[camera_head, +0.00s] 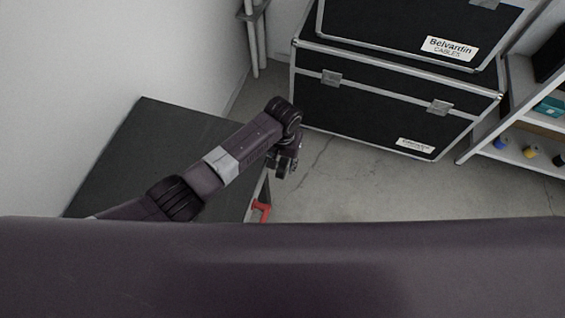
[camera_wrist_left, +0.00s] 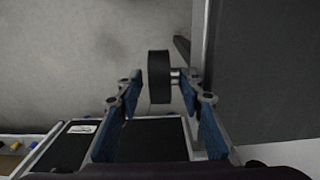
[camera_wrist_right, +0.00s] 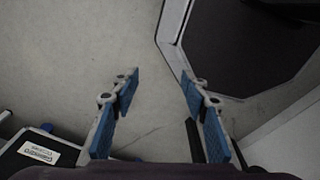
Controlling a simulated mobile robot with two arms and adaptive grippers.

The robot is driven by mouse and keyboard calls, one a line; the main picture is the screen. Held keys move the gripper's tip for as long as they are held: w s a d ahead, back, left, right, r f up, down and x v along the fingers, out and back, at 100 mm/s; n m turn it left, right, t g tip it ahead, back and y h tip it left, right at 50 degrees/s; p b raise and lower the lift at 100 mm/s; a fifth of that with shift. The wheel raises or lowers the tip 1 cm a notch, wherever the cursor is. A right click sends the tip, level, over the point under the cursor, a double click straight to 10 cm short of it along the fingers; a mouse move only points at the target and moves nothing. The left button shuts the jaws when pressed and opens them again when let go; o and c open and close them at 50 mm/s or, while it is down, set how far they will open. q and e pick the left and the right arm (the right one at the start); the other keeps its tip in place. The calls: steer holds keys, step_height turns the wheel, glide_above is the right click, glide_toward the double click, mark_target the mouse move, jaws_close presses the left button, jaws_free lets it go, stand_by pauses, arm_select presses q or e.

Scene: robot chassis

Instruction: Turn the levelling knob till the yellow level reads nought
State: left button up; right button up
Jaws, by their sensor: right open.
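In the left wrist view a dark, thick round knob (camera_wrist_left: 159,76) sits on a short metal shaft that runs to the edge of a dark grey panel at right. I take it to be the levelling knob. My left gripper (camera_wrist_left: 162,92) is open, with its fingertips on either side of the knob and gaps showing. In the head view my left gripper (camera_head: 287,162) hangs by the right edge of the dark grey surface (camera_head: 130,135); the knob cannot be made out there. My right gripper (camera_wrist_right: 160,87) is open and empty above the floor. I see no yellow level.
A red handle-like part (camera_head: 262,211) sticks out at the dark surface's right edge. Black cases (camera_head: 370,115) with metal edges stand at the back. A shelf (camera_head: 520,167) with small coloured items is at right. Bare floor (camera_head: 400,190) lies between.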

arm_select(q)
jaws_close()
arm_select(e)
steer(key=shift+w+d, duration=0.1)
steer(key=shift+d, duration=0.4)
